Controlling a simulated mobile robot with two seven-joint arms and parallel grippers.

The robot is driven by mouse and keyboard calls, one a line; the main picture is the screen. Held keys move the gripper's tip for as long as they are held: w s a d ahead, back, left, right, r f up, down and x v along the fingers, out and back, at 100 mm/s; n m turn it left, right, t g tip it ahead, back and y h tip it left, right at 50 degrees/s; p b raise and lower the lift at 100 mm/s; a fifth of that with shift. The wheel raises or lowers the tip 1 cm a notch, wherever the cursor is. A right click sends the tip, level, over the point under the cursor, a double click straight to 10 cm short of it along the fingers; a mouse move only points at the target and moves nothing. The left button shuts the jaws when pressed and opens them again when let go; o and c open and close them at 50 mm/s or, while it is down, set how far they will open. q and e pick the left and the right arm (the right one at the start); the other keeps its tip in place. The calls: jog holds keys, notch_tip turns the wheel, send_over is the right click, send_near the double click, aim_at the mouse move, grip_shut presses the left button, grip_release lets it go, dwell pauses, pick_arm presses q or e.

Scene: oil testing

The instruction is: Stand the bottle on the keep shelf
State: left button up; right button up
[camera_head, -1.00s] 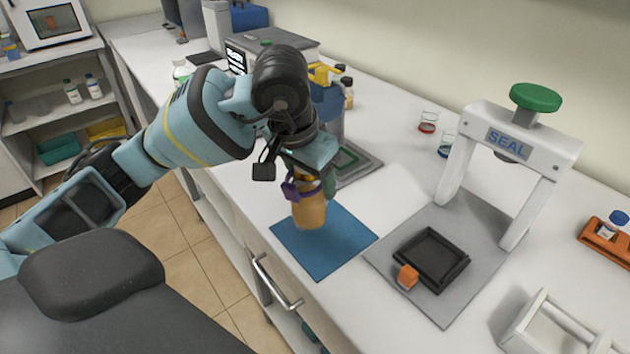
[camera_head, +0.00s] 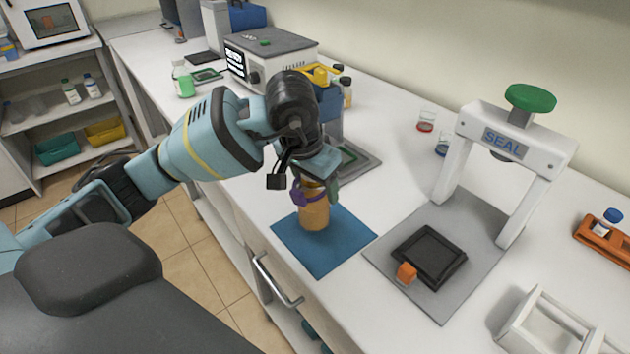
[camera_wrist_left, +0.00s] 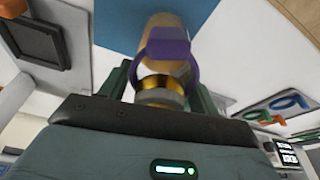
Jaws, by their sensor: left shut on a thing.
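An amber bottle (camera_head: 314,214) with a purple band stands upright over the blue mat (camera_head: 322,256). I cannot tell whether its base touches the mat. My left gripper (camera_head: 318,187) is shut on the bottle's upper part from above. In the left wrist view, the bottle (camera_wrist_left: 165,32) lies between the green fingers (camera_wrist_left: 160,88), and the purple band (camera_wrist_left: 166,52) wraps around it. A shelf unit (camera_head: 60,122) with bottles and bins stands at the far left; no label shows which shelf is the keep shelf. My right gripper is out of view.
A grey instrument (camera_head: 270,55), blue-and-yellow device (camera_head: 325,95) and small bottles stand behind. A white rack (camera_head: 550,325) is front right.

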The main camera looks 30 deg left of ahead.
pick_arm(q)
jog(key=shift+f, duration=0.15)
jog(key=o, duration=1.3)
jog(key=shift+c, duration=0.2)
jog(key=v, duration=1.2)
